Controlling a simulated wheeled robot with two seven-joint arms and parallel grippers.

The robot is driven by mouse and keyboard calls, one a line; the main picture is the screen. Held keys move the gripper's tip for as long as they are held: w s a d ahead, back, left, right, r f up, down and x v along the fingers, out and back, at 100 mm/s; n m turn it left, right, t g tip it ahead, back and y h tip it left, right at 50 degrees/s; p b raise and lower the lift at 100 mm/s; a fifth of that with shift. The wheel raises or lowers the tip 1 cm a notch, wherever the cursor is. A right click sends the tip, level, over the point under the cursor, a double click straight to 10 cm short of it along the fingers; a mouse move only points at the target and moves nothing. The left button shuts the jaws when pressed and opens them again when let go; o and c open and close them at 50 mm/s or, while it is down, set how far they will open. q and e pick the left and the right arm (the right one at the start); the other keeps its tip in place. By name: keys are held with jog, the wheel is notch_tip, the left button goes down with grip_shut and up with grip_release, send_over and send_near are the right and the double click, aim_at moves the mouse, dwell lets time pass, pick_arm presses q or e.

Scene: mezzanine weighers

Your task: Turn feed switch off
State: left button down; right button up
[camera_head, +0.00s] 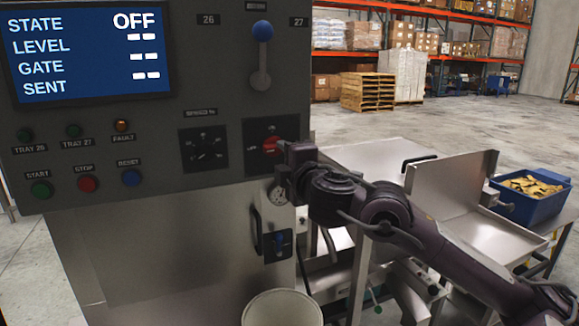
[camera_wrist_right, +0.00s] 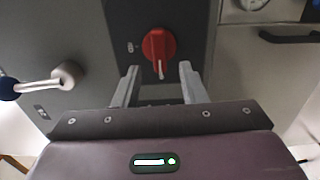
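The feed switch is a red rotary knob (camera_head: 272,146) on a black plate at the lower right of the grey control panel. In the right wrist view the red knob (camera_wrist_right: 158,45) is clear, its white mark toward the bottom of the picture. My right gripper (camera_wrist_right: 159,70) is open, its two fingers apart and the knob between and just beyond their tips. Nothing is held; contact cannot be told. In the head view my right gripper (camera_head: 284,152) comes in from the right and partly covers the plate. The display (camera_head: 90,55) reads STATE OFF. My left gripper is not in view.
A blue-ball lever (camera_head: 262,50) is above the knob, a black dial (camera_head: 204,150) to its left. Start, stop and reset buttons (camera_head: 88,184) are at left. Metal trays (camera_head: 470,190) stand right.

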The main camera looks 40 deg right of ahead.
jog(key=shift+v, duration=1.65)
